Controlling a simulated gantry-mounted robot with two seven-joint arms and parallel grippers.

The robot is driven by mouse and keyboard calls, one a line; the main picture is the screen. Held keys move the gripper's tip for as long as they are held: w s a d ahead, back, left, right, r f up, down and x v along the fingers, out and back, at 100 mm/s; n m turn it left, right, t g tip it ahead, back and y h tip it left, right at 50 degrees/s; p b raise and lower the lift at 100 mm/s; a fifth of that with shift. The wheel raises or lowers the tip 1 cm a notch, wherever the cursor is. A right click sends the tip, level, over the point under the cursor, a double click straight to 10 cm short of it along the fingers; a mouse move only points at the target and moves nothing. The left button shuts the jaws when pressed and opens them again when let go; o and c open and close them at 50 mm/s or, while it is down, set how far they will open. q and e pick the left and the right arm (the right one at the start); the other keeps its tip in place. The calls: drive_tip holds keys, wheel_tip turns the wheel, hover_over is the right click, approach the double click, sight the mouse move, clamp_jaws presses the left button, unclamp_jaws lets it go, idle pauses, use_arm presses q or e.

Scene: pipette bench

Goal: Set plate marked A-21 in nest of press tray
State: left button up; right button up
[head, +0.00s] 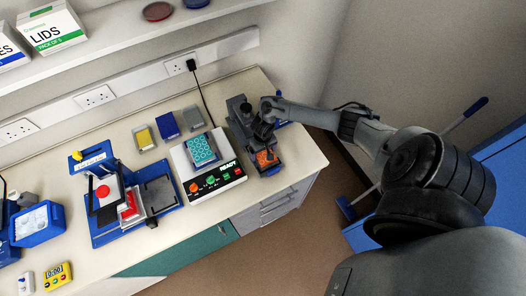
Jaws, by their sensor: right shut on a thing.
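My right gripper (264,147) reaches down over the right end of the bench. It is shut on what looks like the orange plate (267,159), at a dark device with a blue base (241,127). The fingers are small here, and I cannot tell whether the plate rests on the device or is held above it. No A-21 mark is readable. A press-like device (104,219) with a blue base, a dark frame and a red part stands at the left; which part of it is the nest is unclear. My left gripper is not in view.
A white device (226,181) reading READY bears a teal plate (202,150). Behind it lie yellow (144,137), blue (168,125) and grey (193,117) blocks. A blue box (38,224) and a yellow timer (58,277) are at left. A shelf (120,45) overhangs the back.

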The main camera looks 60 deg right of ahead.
drive_tip(key=shift+f, duration=0.2)
drive_tip(key=o, duration=0.8)
drive_tip(key=shift+c, duration=0.2)
wheel_tip(320, 180, up, 11)
drive_tip(key=p, duration=0.2)
drive_tip(key=w+a+n+t, duration=0.1)
drive_tip(key=a+n+t, duration=0.5)
drive_tip(key=a, duration=1.4)
drive_tip(key=s+a+r+n+g, duration=0.2)
drive_tip(key=s+a+r, duration=0.1)
drive_tip(key=s+r, duration=0.8)
drive_tip(key=shift+s+a+r+n, duration=0.3)
drive_tip(key=shift+s+a+n, duration=0.1)
drive_tip(key=shift+s, duration=0.4)
